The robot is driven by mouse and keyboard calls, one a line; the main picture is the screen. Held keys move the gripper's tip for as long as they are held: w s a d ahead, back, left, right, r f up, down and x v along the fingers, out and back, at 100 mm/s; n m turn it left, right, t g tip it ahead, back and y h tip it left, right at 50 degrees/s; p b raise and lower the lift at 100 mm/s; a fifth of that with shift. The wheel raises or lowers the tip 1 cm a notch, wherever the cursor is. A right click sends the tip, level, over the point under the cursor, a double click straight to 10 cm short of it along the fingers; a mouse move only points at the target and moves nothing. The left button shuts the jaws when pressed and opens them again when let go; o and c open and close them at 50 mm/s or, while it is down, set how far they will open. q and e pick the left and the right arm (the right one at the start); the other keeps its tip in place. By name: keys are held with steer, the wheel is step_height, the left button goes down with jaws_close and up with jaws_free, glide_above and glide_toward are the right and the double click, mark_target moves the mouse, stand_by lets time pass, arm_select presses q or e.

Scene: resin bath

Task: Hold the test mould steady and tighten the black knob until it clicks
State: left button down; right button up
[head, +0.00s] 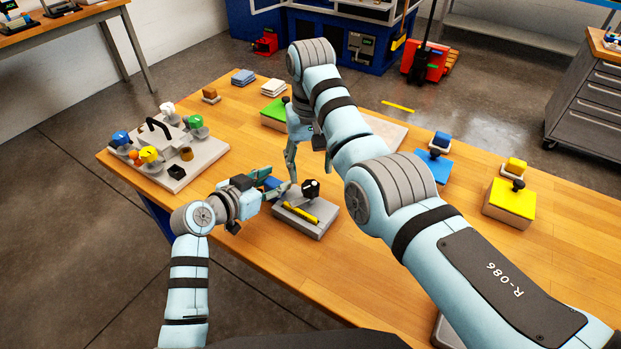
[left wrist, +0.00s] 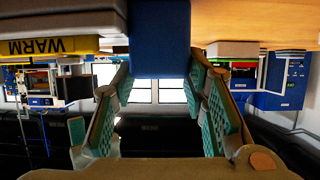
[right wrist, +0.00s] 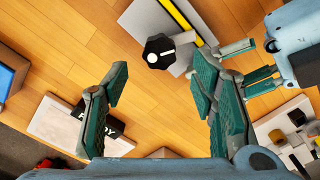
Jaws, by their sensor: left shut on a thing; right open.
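The test mould (head: 305,216) is a grey block on the wooden table, with a yellow strip on it and a blue block (head: 272,183) at its left end. My left gripper (head: 269,184) is shut on the blue block, which fills the space between its fingers in the left wrist view (left wrist: 160,40). The black knob (head: 311,188) stands on the mould's far side; a white mark shows on it in the right wrist view (right wrist: 159,51). My right gripper (right wrist: 160,84) is open and empty, above the table, with the knob beyond its fingertips and not between them.
A grey tray (head: 190,170) with coloured pieces stands at the left. A blue block (head: 433,166) and a yellow-topped block (head: 508,203) stand at the right. A pale READY board (right wrist: 65,128) lies behind. The table's right front is mostly clear.

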mark_target(310, 186)
step_height(310, 186, up, 7)
steer(key=shift+f, duration=0.1)
stand_by(0.4)
arm_select(q)
steer(key=c, duration=0.9)
jaws_free()
steer(key=shift+a, duration=0.1)
